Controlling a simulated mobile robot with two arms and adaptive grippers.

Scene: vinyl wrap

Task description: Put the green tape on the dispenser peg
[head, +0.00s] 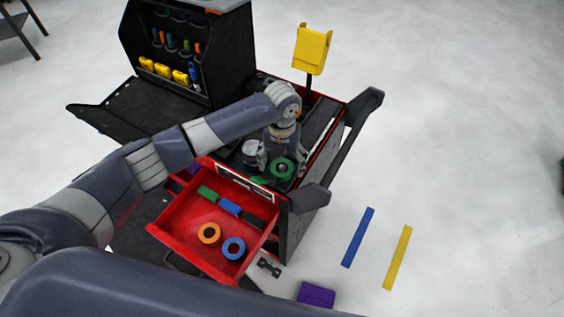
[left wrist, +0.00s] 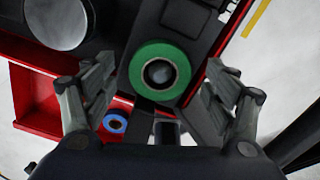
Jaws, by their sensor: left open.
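The green tape (head: 282,168) is a ring at the front right of the black cart top. In the left wrist view the green tape (left wrist: 138,68) lies face-on, and a dark round part with a pale grey centre fills its hole. It looks like the dispenser peg, but I cannot tell how far the tape sits on it. My left gripper (head: 281,158) points down over the tape. In the left wrist view its fingers (left wrist: 155,88) are spread wide on either side, apart from the tape.
The open red drawer (head: 172,224) holds an orange tape (head: 209,233), a blue tape (head: 233,248) and several blocks. A pale round container (head: 251,149) stands left of my gripper. A yellow device (head: 311,50) rises behind. Blue and yellow strips lie on the floor at right.

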